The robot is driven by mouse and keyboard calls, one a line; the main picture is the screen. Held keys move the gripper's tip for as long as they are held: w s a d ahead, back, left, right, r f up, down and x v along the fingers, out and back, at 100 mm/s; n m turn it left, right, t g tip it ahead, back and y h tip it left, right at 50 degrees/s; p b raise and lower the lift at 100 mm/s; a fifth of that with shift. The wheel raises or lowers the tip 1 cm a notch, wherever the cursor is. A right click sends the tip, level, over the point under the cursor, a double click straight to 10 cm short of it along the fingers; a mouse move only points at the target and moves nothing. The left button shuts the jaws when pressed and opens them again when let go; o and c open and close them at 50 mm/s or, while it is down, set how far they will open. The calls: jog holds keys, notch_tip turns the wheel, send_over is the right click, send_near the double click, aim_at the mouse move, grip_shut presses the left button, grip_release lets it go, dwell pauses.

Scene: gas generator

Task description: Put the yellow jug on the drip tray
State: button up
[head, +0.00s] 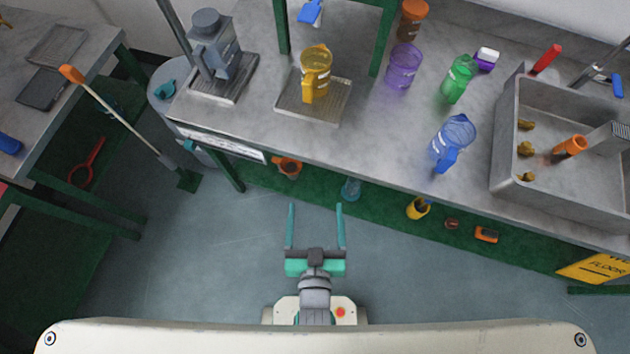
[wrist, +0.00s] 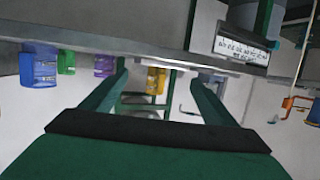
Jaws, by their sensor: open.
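The yellow jug (head: 316,68) stands upright on the drip tray (head: 336,106) on the grey counter, its handle toward the front edge. In the wrist view the scene looks upside down, and the yellow jug (wrist: 155,82) shows between my two fingers. My gripper (head: 316,206) is open and empty. It is in front of the counter, over the floor in the head view, well apart from the jug and the tray.
A grey dispenser (head: 213,45) stands left of the tray. Purple (head: 404,66), green (head: 459,79) and blue (head: 453,141) jugs stand to the right, before the sink (head: 507,160). Green frame posts rise behind the tray. A broom (head: 120,120) leans at left.

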jog(key=v, duration=1)
jog(key=shift+f+t, duration=0.25)
jog(key=shift+t, duration=0.05)
